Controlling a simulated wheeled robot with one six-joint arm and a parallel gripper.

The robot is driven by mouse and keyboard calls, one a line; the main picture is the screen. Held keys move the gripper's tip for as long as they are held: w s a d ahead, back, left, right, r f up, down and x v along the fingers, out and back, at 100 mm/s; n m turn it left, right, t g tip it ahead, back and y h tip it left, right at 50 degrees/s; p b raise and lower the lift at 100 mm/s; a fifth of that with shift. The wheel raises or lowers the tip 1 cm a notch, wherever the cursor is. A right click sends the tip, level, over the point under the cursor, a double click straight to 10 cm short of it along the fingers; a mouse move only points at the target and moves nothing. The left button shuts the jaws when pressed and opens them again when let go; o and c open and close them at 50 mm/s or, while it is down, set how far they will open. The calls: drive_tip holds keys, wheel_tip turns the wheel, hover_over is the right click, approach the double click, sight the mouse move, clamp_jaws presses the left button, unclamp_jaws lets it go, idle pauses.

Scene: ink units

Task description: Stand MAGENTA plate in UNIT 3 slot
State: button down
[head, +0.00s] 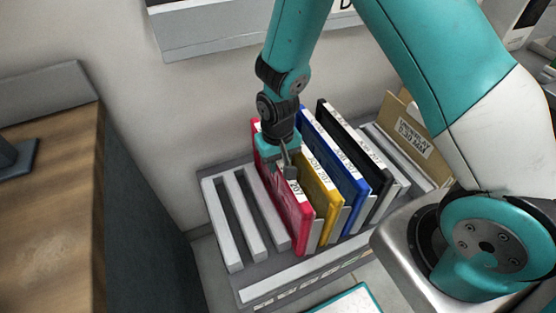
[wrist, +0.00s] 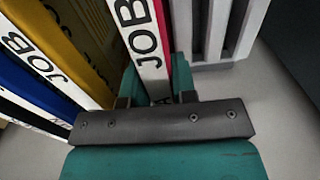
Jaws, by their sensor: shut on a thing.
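The magenta plate (head: 291,207) looks crimson-red, with a white label strip along its top edge. It stands upright at the rack, left of the yellow plate; whether its bottom is seated in a slot cannot be told. My gripper (head: 286,163) reaches down from above and is shut on its top edge. In the wrist view the magenta plate (wrist: 158,22) with its "JOB" label runs between the fingers of my gripper (wrist: 157,90). The grey slotted rack (head: 235,262) stands by the wall. Its front markings are too small to read, so I cannot tell which slot is UNIT 3.
Yellow (head: 323,196), blue (head: 345,185) and black (head: 372,180) plates stand close on the right of the magenta one. Empty slots between grey dividers (head: 222,222) lie to its left. A tan folder (head: 408,133) is at the far right, a wooden desk (head: 50,200) at left.

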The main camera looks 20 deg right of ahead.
drive_tip(key=c, duration=0.8)
unclamp_jaws()
drive_tip(key=shift+f, duration=0.1)
drive_tip(key=shift+c, duration=0.2)
wheel_tip(320, 180, up, 18)
drive_tip(key=p, duration=0.1)
drive_tip(key=shift+f, duration=0.25)
wheel_tip(320, 180, up, 5)
drive_tip(key=p, duration=0.5)
